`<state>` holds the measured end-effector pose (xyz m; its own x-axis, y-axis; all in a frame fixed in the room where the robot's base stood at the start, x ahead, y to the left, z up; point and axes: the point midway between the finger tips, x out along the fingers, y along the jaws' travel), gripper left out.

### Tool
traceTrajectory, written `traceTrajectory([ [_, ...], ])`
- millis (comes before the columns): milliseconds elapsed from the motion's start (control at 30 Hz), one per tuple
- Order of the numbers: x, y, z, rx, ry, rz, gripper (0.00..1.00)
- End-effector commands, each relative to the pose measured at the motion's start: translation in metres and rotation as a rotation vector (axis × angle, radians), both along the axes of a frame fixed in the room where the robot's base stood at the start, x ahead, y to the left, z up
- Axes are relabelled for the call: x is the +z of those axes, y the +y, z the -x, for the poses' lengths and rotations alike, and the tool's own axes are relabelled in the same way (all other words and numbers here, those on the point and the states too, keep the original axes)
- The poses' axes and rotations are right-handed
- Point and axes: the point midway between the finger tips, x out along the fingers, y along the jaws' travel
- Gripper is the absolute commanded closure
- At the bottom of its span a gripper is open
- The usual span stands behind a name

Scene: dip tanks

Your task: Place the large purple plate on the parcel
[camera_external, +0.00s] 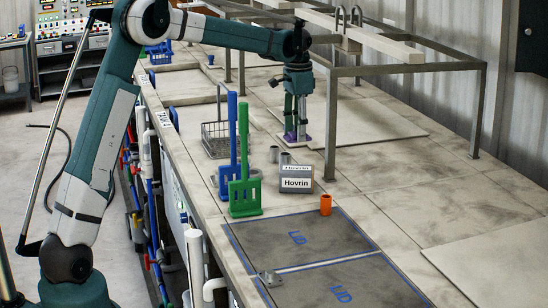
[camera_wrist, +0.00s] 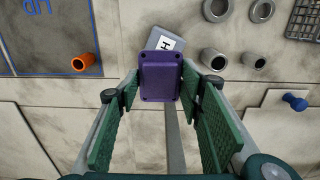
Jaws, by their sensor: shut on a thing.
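My gripper (camera_external: 296,122) points down over the bench, beyond the parcel in the external view. It is shut on the large purple plate (camera_external: 302,109), which shows between and below the fingers. In the wrist view the plate (camera_wrist: 160,76) is a purple rectangle between the two green fingers, with small dark marks near its corners. The parcel (camera_external: 296,186) is a grey box labelled "Hovrin", standing on the bench. In the wrist view the parcel (camera_wrist: 157,39) lies just past the plate, which hides part of it. No plate shows on the parcel.
An orange cup (camera_external: 326,204), grey cylinders (camera_wrist: 213,59), a green rack (camera_external: 244,195), a blue rack (camera_external: 226,171) and a wire basket (camera_external: 217,131) stand near the parcel. Flat lids (camera_external: 300,240) lie in front.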

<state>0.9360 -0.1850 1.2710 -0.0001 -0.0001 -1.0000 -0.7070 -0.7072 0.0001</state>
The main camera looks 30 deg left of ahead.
Motion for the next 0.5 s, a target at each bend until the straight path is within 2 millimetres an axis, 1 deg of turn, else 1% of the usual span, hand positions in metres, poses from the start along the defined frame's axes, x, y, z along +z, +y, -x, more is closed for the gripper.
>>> traceTrajectory([
  [133, -0.002, 0.0, 0.0, 0.0, 0.0, 0.0, 0.77],
  [233, -0.009, 0.0, 0.0, 0.0, 0.0, 0.0, 0.77],
  [367, -0.024, 0.0, 0.0, 0.0, 0.0, 0.0, 0.77],
  [500, -0.044, 0.0, 0.0, 0.0, 0.0, 0.0, 0.77],
])
